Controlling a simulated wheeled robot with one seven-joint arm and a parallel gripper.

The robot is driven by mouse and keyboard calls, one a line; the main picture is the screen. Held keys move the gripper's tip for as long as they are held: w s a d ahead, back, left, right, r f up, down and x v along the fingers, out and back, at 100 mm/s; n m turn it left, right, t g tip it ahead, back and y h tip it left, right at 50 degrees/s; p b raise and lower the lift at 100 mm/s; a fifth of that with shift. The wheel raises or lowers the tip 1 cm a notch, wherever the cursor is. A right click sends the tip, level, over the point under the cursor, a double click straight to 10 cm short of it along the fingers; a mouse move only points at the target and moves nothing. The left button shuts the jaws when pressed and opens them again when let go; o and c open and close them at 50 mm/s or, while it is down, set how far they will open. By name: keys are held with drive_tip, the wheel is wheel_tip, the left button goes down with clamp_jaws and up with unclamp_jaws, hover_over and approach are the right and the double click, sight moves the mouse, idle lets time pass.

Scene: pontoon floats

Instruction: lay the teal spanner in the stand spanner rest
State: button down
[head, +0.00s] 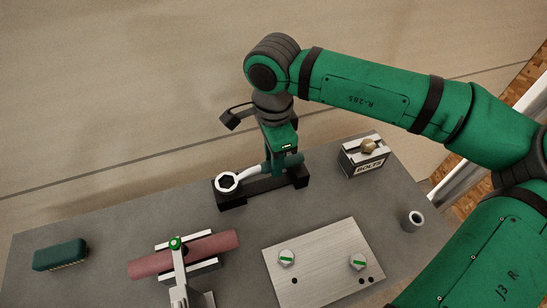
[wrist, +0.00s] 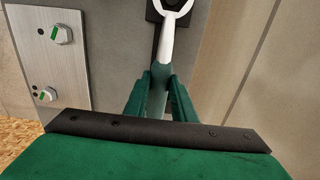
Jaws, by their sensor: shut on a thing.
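The teal spanner has a pale ring head (head: 228,182) and neck and a teal handle. My gripper (head: 274,166) points down and is shut on the handle. In the wrist view, the spanner's pale neck (wrist: 167,42) runs up from between my green fingers (wrist: 160,82). The black spanner rest (head: 262,188) is a bar with raised ends on the grey table. The spanner lies lengthwise along it, its head over the left end and its handle near the right end. I cannot tell whether the spanner touches the rest. The wrist view shows little of the rest.
A bolt box (head: 364,161) stands right of the rest, with a grey cup (head: 412,220) nearer. A metal plate with bolts (head: 318,262), a clamped red bar (head: 150,265) and a dark green block (head: 60,256) are in front and left.

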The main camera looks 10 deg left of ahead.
drive_tip(key=shift+f, duration=0.55)
drive_tip(key=c, duration=1.4)
unclamp_jaws()
wheel_tip(320, 180, up, 11)
